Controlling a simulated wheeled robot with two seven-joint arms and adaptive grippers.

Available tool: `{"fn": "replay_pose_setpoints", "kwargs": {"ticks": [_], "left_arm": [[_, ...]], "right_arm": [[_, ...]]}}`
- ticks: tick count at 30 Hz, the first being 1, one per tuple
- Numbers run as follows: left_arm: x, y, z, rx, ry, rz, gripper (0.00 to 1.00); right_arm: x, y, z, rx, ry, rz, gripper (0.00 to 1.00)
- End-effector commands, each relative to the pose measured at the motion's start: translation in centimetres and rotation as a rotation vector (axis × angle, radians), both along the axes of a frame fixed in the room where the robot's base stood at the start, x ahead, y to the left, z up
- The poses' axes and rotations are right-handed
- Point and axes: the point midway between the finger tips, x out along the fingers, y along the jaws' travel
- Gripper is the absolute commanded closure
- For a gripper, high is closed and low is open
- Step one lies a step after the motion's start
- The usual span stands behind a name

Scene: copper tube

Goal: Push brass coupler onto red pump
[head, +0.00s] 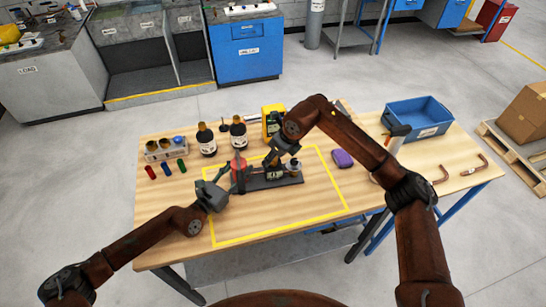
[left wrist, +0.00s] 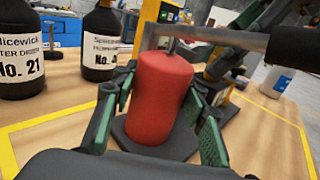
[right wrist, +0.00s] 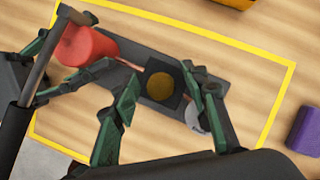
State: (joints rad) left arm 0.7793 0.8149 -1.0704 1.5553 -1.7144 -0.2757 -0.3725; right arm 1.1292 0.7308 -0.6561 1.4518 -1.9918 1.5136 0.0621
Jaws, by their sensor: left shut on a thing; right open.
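The red pump (head: 238,180) stands upright on a dark base plate inside the yellow outline; it also shows in the left wrist view (left wrist: 160,100). My left gripper (head: 222,185) is shut on its sides, one green-padded finger on each side. A thin bar with a black grip (left wrist: 285,45) rises over the pump. On the same plate, a dark block with a round brass-coloured face (right wrist: 162,87) shows in the right wrist view; I cannot tell whether this is the brass coupler. My right gripper (right wrist: 165,115) is open above it, fingers on either side and apart from it.
A holder (head: 165,149) is at the left, a purple block (head: 342,158) at the right. A blue bin (head: 418,118) and copper tubes (head: 474,165) lie farther right. The table front is clear.

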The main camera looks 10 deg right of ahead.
Motion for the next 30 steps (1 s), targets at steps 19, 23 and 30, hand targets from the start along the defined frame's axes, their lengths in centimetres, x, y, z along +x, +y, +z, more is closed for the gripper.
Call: {"fn": "replay_pose_setpoints", "kwargs": {"ticks": [19, 23, 30], "left_arm": [[-0.2, 0.1, -0.7, 0.007, 0.009, -0.001, 1.00], [-0.2, 0.1, -0.7, 0.007, 0.009, -0.001, 1.00], [-0.2, 0.1, -0.7, 0.007, 0.009, -0.001, 1.00]], "right_arm": [[-2.7, -2.2, 8.3, 0.000, -0.003, 0.000, 0.59], [-3.2, -2.6, 9.9, 0.001, -0.002, 0.000, 0.59], [-3.7, -2.9, 11.0, 0.000, 0.000, 0.000, 0.59]]}}
